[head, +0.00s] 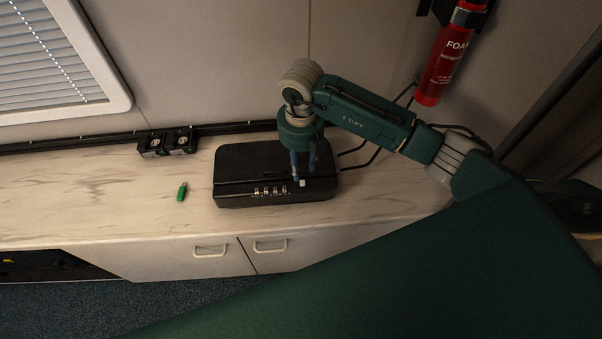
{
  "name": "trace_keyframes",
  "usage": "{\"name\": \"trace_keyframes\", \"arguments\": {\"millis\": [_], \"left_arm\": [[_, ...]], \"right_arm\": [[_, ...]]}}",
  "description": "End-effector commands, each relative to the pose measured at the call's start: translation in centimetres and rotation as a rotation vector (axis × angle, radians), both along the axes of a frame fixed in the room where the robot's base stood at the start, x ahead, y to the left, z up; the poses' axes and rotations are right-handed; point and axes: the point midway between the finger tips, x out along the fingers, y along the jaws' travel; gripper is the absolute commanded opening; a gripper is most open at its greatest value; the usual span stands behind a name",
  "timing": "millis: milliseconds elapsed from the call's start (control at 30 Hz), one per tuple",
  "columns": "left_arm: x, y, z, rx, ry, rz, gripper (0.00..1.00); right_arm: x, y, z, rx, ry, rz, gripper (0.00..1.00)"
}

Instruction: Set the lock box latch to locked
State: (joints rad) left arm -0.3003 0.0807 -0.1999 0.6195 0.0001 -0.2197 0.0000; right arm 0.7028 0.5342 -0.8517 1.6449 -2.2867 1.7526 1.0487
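The black lock box (240,185) lies closed on the marble-look counter. A row of several dials (270,191) shows on its front part. A small pale latch piece (302,183) shows at the right of the dials. My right gripper (303,179) points down over the right part of the box, its blue fingers at the latch piece. The fingers look a little apart, one on each side of it. Whether they touch or grip it is too small to tell. My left gripper is not in view.
A small green object (182,191) lies on the counter left of the box. A black double-socket unit (168,142) stands by the wall rail. A red foam extinguisher (446,60) hangs at the right. The counter's left part (80,200) is mostly clear.

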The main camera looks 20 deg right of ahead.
Motion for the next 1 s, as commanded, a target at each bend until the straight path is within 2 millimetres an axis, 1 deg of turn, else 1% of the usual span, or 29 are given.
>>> {"name": "trace_keyframes", "arguments": {"millis": [33, 100, 200, 300, 467, 900, 967, 1000], "left_arm": [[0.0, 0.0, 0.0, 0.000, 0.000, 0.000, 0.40], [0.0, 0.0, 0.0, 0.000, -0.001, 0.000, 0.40], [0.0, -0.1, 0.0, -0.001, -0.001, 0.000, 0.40], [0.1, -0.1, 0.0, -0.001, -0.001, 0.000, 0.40], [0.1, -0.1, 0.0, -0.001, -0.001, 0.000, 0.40], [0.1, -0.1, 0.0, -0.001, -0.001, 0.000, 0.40], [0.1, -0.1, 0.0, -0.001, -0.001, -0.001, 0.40], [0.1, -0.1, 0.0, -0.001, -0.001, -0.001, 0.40]], "right_arm": [[0.1, 0.0, 1.1, 0.001, -0.003, 0.002, 0.31], [0.1, 0.0, 2.4, 0.000, -0.004, 0.002, 0.31], [0.1, 0.1, 3.8, 0.000, -0.002, 0.001, 0.31], [0.0, 0.1, 4.7, 0.001, 0.000, 0.002, 0.31], [0.0, 0.0, 5.2, 0.000, 0.001, 0.001, 0.31], [0.0, 0.1, 5.1, 0.001, 0.001, 0.001, 0.31], [-0.1, 0.4, 5.1, 0.013, 0.001, 0.006, 0.31], [-0.2, 1.0, 4.9, 0.033, 0.001, 0.015, 0.31]]}}
